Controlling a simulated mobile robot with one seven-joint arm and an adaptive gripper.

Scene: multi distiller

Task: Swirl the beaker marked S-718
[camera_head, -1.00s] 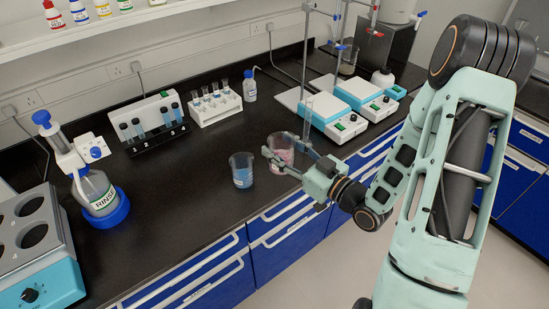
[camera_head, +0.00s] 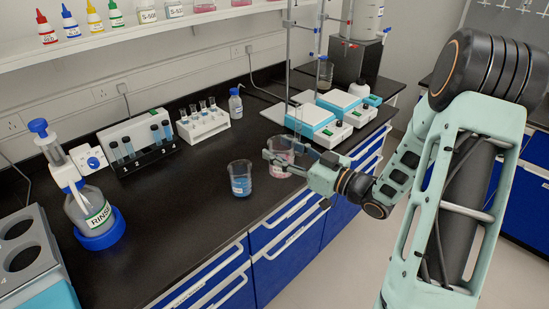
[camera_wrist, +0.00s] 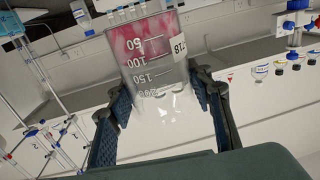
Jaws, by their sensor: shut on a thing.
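A clear beaker with pink liquid (camera_head: 280,163) is at the front of the black bench in the head view.
A beaker of blue liquid (camera_head: 240,179) stands just left of the held beaker. Two hotplate stirrers (camera_head: 312,120) stand behind to the right. Bare bench lies in front of the racks.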

